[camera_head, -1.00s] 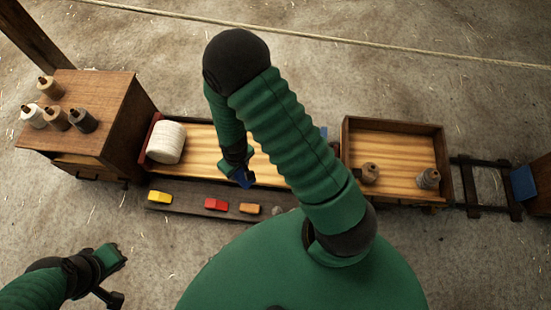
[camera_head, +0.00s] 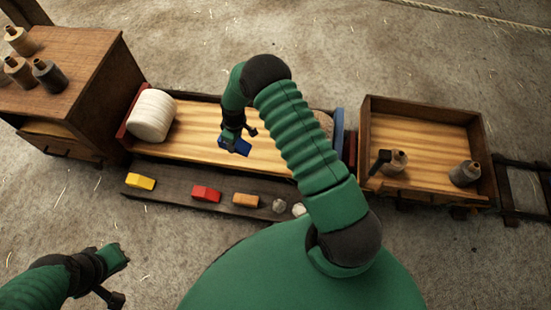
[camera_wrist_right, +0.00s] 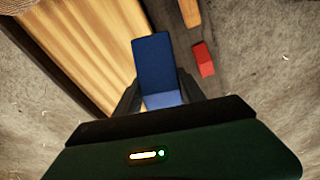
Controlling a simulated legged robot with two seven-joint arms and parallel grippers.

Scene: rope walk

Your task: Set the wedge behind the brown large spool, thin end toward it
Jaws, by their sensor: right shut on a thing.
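My right gripper (camera_wrist_right: 160,100) is shut on a blue wedge (camera_wrist_right: 152,62), which also shows in the head view (camera_head: 236,146). It holds the wedge over the front part of the long wagon's light wooden bed (camera_head: 195,140). The brown large spool (camera_head: 323,122) is at the bed's right end, mostly hidden behind my right arm. A brown rounded edge (camera_wrist_right: 14,3) shows in the top left of the right wrist view.
A white spool (camera_head: 152,115) lies at the bed's left end. A dark board (camera_head: 170,192) in front carries yellow (camera_head: 140,181), red (camera_head: 206,193) and orange (camera_head: 245,199) blocks. A cabinet (camera_head: 75,80) stands left, an open box wagon (camera_head: 425,135) right.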

